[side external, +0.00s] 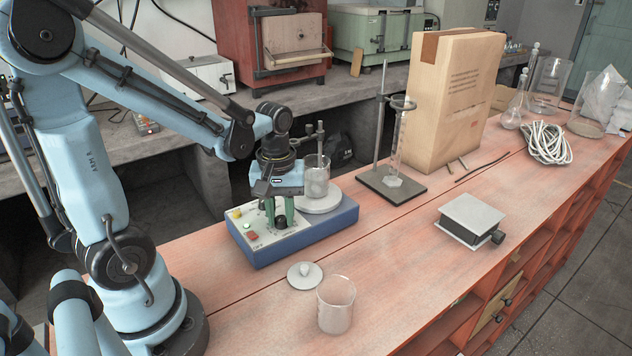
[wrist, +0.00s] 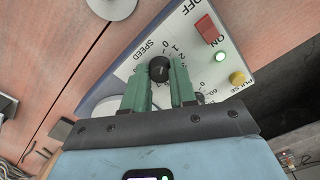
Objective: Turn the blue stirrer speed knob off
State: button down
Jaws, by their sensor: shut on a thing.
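The blue stirrer (side external: 310,238) stands on the bench with a pale control panel. The speed knob (wrist: 159,67) is black and round, beside the printed word SPEED and a number scale. My gripper (wrist: 160,82) points down at the panel, its green fingers on either side of this knob and shut on it. In the side view my gripper (side external: 281,214) is over the panel's front right part, with the knob (side external: 281,223) showing low between the fingers. A green lamp (wrist: 220,57) is lit near the red ON switch (wrist: 206,28). The knob's exact setting is unclear.
A glass beaker (side external: 317,180) stands on the stirrer's round plate, close behind my gripper, near an upright rod. A yellow PULSE button (wrist: 237,77) is on the panel. An empty beaker (side external: 336,305) and a lid (side external: 305,275) are in front. A lab jack (side external: 470,218) stands right.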

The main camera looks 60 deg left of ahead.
aim_at(284, 220)
jog(key=c, duration=0.9)
grip_release()
jog(key=shift+r, duration=0.1)
notch_tip(284, 220, up, 12)
jog(key=w+d+f+m+t, duration=0.1)
jog(key=d+f+m+t, duration=0.3)
jog(key=d+m+t, duration=0.3)
jog(key=d+m, duration=0.1)
jog(key=m, duration=0.3)
jog(key=shift+w+f, duration=0.15)
